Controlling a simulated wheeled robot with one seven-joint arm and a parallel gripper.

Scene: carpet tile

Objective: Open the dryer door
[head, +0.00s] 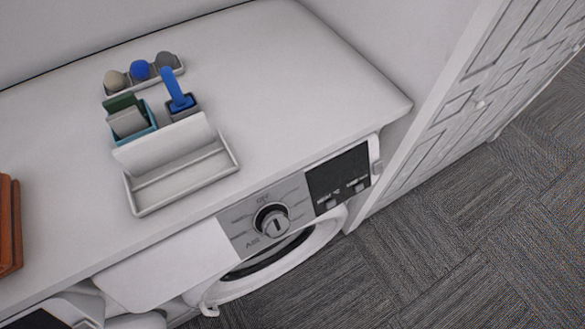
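The dryer is a white front-loading machine below the counter. Its control panel (243,232) has a round knob and a dark display. Its round door (319,241) shows below the panel as a white rim with dark glass, seen steeply from above. A small white latch or handle piece (208,308) sticks out at the rim's lower left. The lower part of the door is out of frame, and I cannot tell whether it is fully closed. My gripper is not in view.
A white counter (290,70) overhangs the machine, holding an empty white tray (228,165), small colored containers (128,118) and a ball holder (177,71). Brown items (10,225) stand at the left. A paneled white door (460,100) stands right. Grey carpet (450,250) in front looks clear.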

